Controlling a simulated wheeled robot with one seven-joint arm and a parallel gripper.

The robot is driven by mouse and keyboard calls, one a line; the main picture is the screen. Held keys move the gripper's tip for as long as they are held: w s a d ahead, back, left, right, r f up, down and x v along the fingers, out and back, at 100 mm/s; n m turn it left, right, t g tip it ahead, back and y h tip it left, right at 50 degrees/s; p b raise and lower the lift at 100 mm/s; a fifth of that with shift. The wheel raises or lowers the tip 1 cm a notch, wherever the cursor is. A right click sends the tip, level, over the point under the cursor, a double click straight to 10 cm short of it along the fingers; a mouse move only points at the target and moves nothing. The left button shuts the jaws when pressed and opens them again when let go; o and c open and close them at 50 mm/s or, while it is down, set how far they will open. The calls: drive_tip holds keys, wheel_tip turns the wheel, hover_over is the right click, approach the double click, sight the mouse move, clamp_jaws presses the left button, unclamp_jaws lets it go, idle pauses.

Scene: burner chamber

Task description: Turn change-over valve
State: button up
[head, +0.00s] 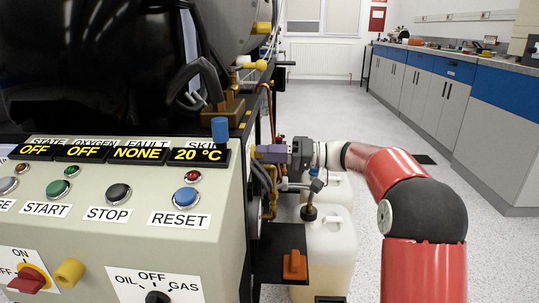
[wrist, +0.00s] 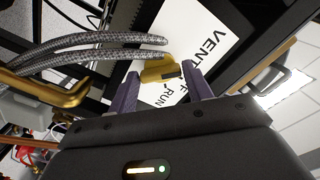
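In the wrist view a yellow valve handle (wrist: 160,71) stands in front of a white plate (wrist: 200,35) marked VENT and RUN. I take this to be the change-over valve; no label in view names it. My gripper (wrist: 162,76) has its two purple fingers apart, one on each side of the handle, with small gaps visible at the tips. In the head view my gripper (head: 268,153) reaches left to the machine's right side. Only a small yellow bit (head: 252,150) shows at its fingertips there; the rest of the valve is hidden.
Braided hoses (wrist: 90,47) and a brass pipe (wrist: 50,98) run close to the left of the fingers. The control panel (head: 120,180) is at left. The floor at right is clear.

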drive_tip(key=c, duration=0.5)
drive_tip(key=shift+r+m, duration=0.1)
drive_tip(key=shift+m, duration=0.2)
drive_tip(key=shift+m+p, duration=2.85)
drive_tip(key=shift+m, duration=1.25)
drive_tip(key=o, duration=1)
